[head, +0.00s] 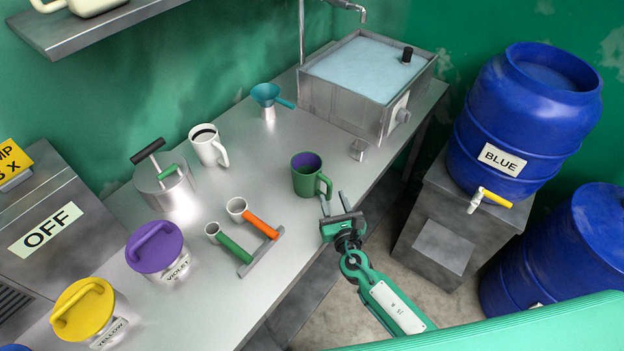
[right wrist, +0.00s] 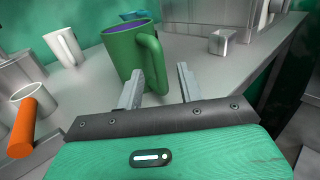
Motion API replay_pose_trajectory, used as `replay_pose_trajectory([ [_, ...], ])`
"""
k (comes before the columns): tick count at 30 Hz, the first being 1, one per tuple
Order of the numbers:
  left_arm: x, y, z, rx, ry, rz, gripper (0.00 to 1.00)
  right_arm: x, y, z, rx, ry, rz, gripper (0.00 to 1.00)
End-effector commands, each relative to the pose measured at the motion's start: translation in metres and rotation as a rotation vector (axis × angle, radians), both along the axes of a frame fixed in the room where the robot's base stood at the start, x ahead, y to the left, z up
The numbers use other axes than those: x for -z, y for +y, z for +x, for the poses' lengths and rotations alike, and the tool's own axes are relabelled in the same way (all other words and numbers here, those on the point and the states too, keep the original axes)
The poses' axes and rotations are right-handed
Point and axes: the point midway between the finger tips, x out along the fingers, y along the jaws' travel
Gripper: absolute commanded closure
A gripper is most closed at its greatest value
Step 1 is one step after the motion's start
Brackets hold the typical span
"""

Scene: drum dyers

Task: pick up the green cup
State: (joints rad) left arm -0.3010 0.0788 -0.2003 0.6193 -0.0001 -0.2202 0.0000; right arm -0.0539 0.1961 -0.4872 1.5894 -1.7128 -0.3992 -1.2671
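The green cup (head: 307,175) with a purple inside stands upright on the metal table, near its right edge. Its handle faces right, toward my right gripper. My right gripper (head: 334,203) is open and just short of the cup on the handle side. In the right wrist view the cup (right wrist: 124,52) stands beyond the open fingers (right wrist: 158,84), with its handle above and between them. The left fingertip overlaps the cup's lower part in that view; I cannot tell whether it touches. My left gripper is not in view.
A white cup (head: 207,146), a teal funnel (head: 266,94) and a small metal cup (head: 359,150) stand nearby on the table (head: 205,300). Orange- and green-handled scoops (head: 242,232) sit in front. A water basin (head: 362,75) is behind. Blue barrels (head: 525,110) stand to the right.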

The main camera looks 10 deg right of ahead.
Motion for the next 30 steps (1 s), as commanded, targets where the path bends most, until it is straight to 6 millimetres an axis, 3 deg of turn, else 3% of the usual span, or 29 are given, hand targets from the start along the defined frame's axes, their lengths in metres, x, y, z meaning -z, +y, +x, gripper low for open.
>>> replay_pose_trajectory([
  [9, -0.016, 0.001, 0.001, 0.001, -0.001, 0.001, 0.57, -0.001, 0.005, 0.039, 0.001, -0.001, 0.0, 0.62],
  [19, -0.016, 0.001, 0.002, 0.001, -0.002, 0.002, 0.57, 0.0, 0.006, 0.044, 0.001, -0.001, 0.0, 0.62],
  [25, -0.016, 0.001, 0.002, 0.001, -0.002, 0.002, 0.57, 0.0, 0.006, 0.044, 0.001, -0.001, 0.0, 1.0],
  [30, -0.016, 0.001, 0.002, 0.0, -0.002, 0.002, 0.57, 0.0, 0.006, 0.044, 0.001, -0.001, 0.0, 1.0],
])
